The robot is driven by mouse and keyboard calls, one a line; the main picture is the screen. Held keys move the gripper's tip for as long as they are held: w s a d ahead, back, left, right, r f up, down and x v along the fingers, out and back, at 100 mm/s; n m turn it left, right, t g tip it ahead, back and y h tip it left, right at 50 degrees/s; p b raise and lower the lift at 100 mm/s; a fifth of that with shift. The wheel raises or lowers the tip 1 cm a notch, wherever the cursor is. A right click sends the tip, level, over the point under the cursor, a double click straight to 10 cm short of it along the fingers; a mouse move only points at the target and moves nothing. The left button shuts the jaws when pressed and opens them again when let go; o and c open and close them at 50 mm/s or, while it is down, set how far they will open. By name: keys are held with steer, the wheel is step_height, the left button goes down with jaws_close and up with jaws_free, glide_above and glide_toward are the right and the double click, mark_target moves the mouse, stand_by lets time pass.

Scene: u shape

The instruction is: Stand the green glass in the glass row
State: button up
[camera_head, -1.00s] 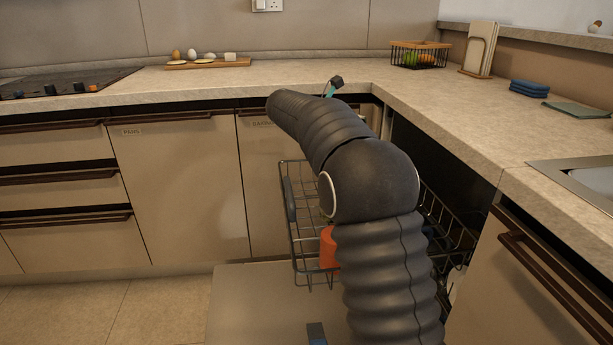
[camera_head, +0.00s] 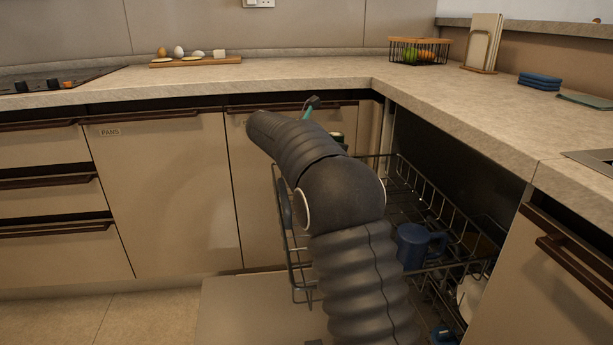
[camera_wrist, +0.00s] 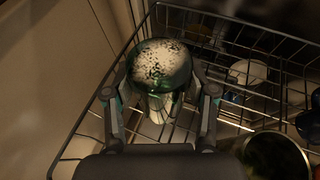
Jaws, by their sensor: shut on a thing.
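The green glass (camera_wrist: 160,68) shows in the wrist view between the two fingers of my gripper (camera_wrist: 160,98). Both fingers close on its sides. Its near, rounded end is speckled with pale reflections; I cannot tell if it is the mouth or base. The wire dishwasher rack (camera_wrist: 88,122) lies below and around it; I cannot tell if the glass touches the wires. In the head view the rack (camera_head: 294,262) is pulled out, and my arm hides its middle and most of the gripper. I cannot make out which part is the glass row.
A blue mug (camera_head: 412,246) stands in the rack right of my arm. A white dish (camera_wrist: 248,72) and a dark round vessel (camera_wrist: 278,158) are at the right in the wrist view. Cabinet fronts (camera_head: 170,190) stand left of the rack, and the counter (camera_head: 465,125) runs above it.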

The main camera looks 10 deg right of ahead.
steer(key=shift+w+a+f+b, duration=0.15)
steer(key=shift+w+a+f, duration=0.65)
steer(key=shift+a+f, duration=0.5)
steer(key=shift+w+a+f+b, duration=0.15)
steer(key=shift+w+a+f, duration=0.7)
steer(key=shift+f, duration=0.8)
steer(key=shift+w+a+f+b, duration=0.15)
steer(key=shift+w+a+f, duration=0.65)
steer(key=shift+a+f, duration=0.5)
steer(key=shift+d+f, duration=0.2)
steer(key=shift+f, duration=0.05)
steer(key=o, duration=1.3)
steer(key=shift+f, duration=0.1)
steer(key=shift+a+r, duration=0.1)
steer(key=shift+r, duration=0.1)
steer(key=p+v, duration=0.1)
steer(key=v, duration=1.1)
